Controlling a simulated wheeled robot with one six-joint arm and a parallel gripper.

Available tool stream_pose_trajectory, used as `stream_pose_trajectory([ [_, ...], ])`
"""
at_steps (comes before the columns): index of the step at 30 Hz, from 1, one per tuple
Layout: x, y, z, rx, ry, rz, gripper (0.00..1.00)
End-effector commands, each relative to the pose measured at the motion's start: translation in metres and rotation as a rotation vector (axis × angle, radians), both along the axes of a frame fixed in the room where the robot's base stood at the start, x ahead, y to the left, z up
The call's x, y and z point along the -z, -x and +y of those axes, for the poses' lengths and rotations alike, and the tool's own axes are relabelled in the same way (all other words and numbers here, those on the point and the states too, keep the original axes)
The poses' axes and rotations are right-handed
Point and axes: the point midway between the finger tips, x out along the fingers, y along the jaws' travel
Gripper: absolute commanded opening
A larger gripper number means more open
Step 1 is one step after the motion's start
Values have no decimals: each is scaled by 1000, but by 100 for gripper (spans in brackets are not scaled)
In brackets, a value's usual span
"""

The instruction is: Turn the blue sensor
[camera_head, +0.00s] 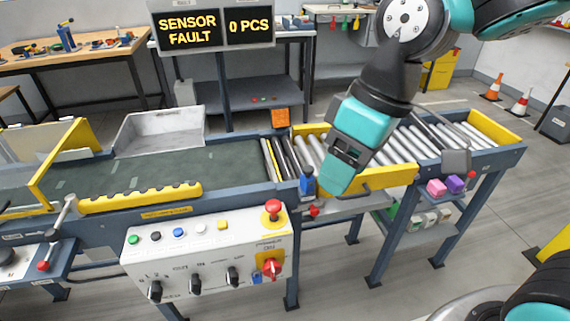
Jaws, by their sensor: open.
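The blue sensor (307,184) is a small upright block at the near edge of the conveyor, where the belt meets the rollers. My gripper (333,178) points down just to the right of the sensor. Its teal end hides part of the rollers and the yellow side rail. I see no contact between the gripper and the sensor, though the gap is small. The jaws are open, and nothing shows between them. An orange block (280,117) stands across the conveyor at the far edge.
A display (187,29) reads "SENSOR FAULT" and "0 PCS". A white control panel (205,253) with a red stop button (272,206) stands in front of the belt (160,178). A red knob (314,210) sits below the sensor. Pink (436,187) and purple (454,184) blocks lie to the right.

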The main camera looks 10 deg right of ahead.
Motion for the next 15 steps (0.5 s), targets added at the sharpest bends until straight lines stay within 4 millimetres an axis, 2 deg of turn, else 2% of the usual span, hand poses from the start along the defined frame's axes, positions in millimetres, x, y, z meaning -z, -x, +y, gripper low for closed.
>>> stream_pose_trajectory([
  [1,-12,-31,-2,-29,32,-7,57],
  [3,-17,-75,-7,-87,83,-23,57],
  [6,-14,-134,-15,-169,153,-37,57],
  [9,-5,-181,-24,-242,210,-41,57],
  [12,7,-214,-31,-299,253,-38,57],
  [15,16,-233,-36,-337,277,-36,57],
])
